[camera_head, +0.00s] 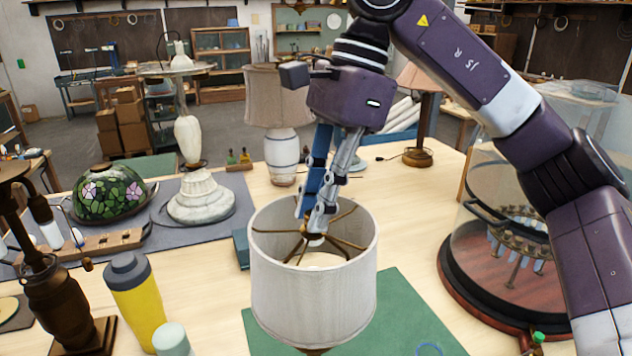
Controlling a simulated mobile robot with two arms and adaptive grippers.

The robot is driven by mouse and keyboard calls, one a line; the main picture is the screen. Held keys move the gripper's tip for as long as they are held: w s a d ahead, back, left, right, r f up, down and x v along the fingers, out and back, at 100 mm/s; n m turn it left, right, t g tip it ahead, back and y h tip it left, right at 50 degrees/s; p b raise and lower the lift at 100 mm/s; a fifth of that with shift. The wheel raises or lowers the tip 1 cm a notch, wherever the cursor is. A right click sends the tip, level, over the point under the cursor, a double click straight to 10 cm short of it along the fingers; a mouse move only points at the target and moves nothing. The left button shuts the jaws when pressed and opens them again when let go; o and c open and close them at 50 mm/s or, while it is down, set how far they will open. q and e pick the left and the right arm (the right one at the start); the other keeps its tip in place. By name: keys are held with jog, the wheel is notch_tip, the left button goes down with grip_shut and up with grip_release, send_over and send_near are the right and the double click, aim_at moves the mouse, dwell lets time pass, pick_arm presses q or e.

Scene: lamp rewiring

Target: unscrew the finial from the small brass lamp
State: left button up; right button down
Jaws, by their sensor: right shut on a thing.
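The small brass lamp stands upright in the middle front. Its pale drum shade (312,300) is open at the top and shows brass spokes meeting at the centre. A bit of its brass body (314,351) shows under the shade; the rest is hidden. My right gripper (315,225) comes down from above with its fingertips at the hub of the spokes. It is shut on the finial there, which the fingers mostly hide. My left gripper is not in view.
A green mat (400,315) lies under the lamp. A glass-domed case (510,270) stands at right, a yellow bottle (137,300) and a dark lamp (60,290) at left. A white-blue lamp (282,155) and a stained-glass shade (108,192) stand farther back.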

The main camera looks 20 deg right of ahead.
jog(key=shift+n+g+p, duration=0.3)
jog(key=shift+n+p, duration=0.1)
jog(key=shift+n, duration=0.5)
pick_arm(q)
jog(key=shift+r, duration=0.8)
pick_arm(e)
jog(key=n+p, duration=0.2)
jog(key=n+g+p, duration=0.1)
jog(key=n+p, duration=0.1)
jog(key=p, duration=0.1)
jog(key=shift+r+h, duration=0.35)
jog(key=shift+h, duration=0.05)
jog(key=shift+f+n, duration=0.35)
jog(key=shift+n, duration=0.25)
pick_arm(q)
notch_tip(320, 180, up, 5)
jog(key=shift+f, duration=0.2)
pick_arm(e)
jog(key=n+h, duration=0.1)
jog(key=n, duration=0.2)
jog(key=shift+a+g, duration=0.15)
jog(key=shift+g, duration=0.25)
jog(key=shift+w, duration=0.1)
